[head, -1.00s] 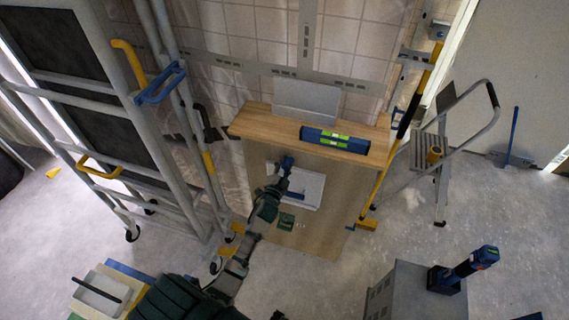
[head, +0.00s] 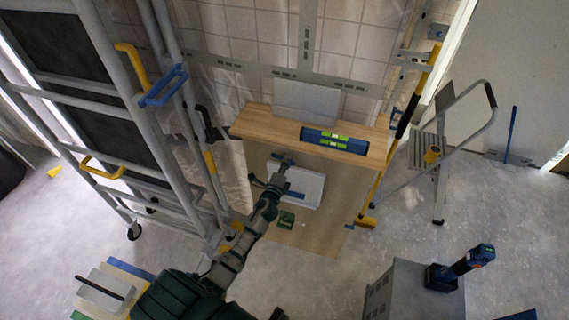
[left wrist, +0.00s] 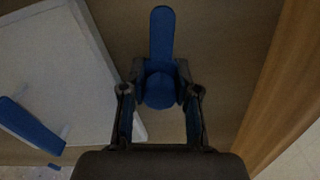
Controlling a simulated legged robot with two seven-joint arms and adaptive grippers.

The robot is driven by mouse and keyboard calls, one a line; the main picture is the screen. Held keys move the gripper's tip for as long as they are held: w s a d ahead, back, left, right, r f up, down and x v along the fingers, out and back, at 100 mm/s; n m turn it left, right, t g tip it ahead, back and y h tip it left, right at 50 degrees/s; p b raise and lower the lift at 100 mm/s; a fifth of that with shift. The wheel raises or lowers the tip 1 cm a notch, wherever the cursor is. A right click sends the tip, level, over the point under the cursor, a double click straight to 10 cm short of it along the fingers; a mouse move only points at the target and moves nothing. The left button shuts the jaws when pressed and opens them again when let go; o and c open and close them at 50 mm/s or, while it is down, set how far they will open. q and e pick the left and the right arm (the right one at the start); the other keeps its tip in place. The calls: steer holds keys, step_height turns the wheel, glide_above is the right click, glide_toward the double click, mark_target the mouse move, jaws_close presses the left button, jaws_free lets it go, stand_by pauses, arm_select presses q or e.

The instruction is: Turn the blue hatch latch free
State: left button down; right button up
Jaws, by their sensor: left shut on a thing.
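The blue hatch latch (head: 287,161) is on the wooden panel at the upper edge of the white hatch (head: 308,188). In the left wrist view the latch (left wrist: 162,35) is a round hub with a long flat arm. The arm points up in that picture, over bare wood, beside the hatch's edge (left wrist: 75,75). My left gripper (head: 279,172) is shut on the latch; in the left wrist view its fingers (left wrist: 159,93) sit on both sides of the hub. A blue handle (left wrist: 30,125) is on the hatch. My right gripper is not in view.
A blue-and-green level (head: 335,140) lies on the wooden ledge above the hatch. A grey scaffold frame (head: 110,110) stands at left. A stepladder (head: 440,150) stands at right. A grey cabinet (head: 405,290) with a blue tool (head: 470,262) is at lower right.

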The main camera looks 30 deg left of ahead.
arm_select(q)
steer(key=m, duration=0.2)
steer(key=shift+d+f+m, duration=0.15)
steer(key=shift+f+m, duration=0.1)
steer(key=shift+m, duration=0.15)
steer(key=shift+s+m, duration=0.1)
steer(key=shift+m, duration=0.2)
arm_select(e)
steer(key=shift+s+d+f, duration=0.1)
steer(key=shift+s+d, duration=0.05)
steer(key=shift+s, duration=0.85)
arm_select(q)
steer(key=shift+f, duration=0.1)
steer(key=c, duration=1)
jaws_free()
steer(key=shift+o, duration=0.9)
steer(key=shift+r, duration=0.2)
steer(key=v, duration=1.1)
steer(key=shift+s+d, duration=0.2)
steer(key=shift+s, duration=0.15)
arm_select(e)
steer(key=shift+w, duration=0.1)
arm_select(q)
steer(key=shift+f, duration=0.15)
